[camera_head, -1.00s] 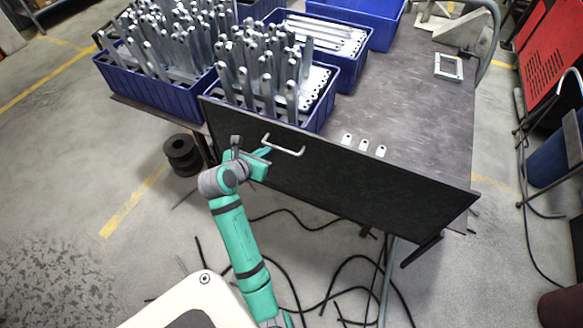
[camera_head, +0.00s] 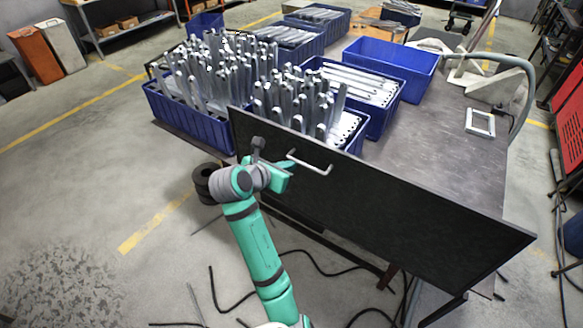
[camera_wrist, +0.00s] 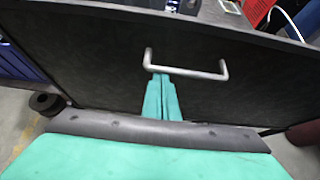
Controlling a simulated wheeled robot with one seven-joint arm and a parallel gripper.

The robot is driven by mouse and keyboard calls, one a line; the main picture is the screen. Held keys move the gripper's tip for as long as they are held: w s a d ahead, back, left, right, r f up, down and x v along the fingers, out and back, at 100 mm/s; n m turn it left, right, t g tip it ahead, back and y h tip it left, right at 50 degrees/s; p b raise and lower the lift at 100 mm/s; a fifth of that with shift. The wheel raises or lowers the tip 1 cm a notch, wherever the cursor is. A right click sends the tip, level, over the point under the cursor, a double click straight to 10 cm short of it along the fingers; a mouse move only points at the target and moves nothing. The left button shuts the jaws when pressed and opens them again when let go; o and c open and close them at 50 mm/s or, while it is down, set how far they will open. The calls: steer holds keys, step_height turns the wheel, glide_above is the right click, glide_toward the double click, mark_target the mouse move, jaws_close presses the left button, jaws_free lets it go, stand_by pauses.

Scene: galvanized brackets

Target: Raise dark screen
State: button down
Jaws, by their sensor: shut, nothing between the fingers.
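The dark screen (camera_head: 390,205) is a black flat panel standing along the front edge of the table, its top edge above the tabletop. It fills much of the wrist view (camera_wrist: 100,62). A pale metal handle (camera_head: 312,163) is on its face, towards the left; it also shows in the wrist view (camera_wrist: 190,73). My gripper (camera_head: 286,172) is at the left end of the handle. In the wrist view its green fingers (camera_wrist: 160,78) are shut together with nothing between them. Their tips are just below the handle bar; I cannot tell whether they touch it.
Blue bins (camera_head: 190,120) of galvanized brackets crowd the table's left side behind the screen. An empty-looking blue bin (camera_head: 390,65) and a pale frame (camera_head: 480,122) are farther back. Cables and a black spool (camera_head: 204,180) lie on the floor.

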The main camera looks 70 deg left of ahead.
steer(key=shift+w+r, duration=0.1)
steer(key=shift+r, duration=0.25)
step_height(320, 180, down, 4)
steer(key=s, duration=0.1)
steer(key=v, duration=1)
steer(key=shift+d+f, duration=0.3)
steer(key=shift+f, duration=0.05)
